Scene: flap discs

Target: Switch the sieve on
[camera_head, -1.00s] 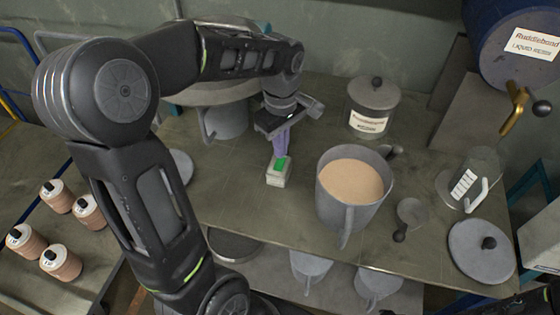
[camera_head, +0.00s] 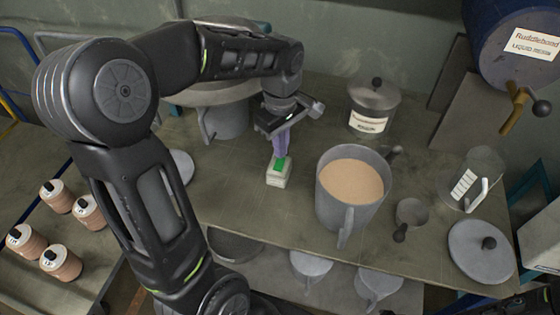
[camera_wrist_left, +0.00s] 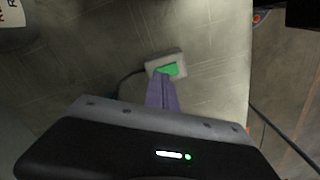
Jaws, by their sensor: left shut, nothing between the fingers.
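A small pale switch box with a green button (camera_head: 279,173) stands on the bench, left of the big jug; it also shows in the left wrist view (camera_wrist_left: 166,66). My left gripper (camera_head: 282,152) is shut and empty, its purple fingers pointing down at the green button. In the left wrist view the fingertips (camera_wrist_left: 163,82) overlap the button's near edge; I cannot tell if they touch it. A wide round grey apparatus (camera_head: 215,95), perhaps the sieve, is mostly hidden behind my left arm. My right gripper is not in view.
A grey jug of tan powder (camera_head: 333,210) stands right of the switch box. A lidded jar (camera_head: 372,108), a small scoop (camera_head: 411,211), a clear jug (camera_head: 482,168) and a round lid (camera_head: 482,250) are further right. A dark cable (camera_wrist_left: 128,76) runs from the box.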

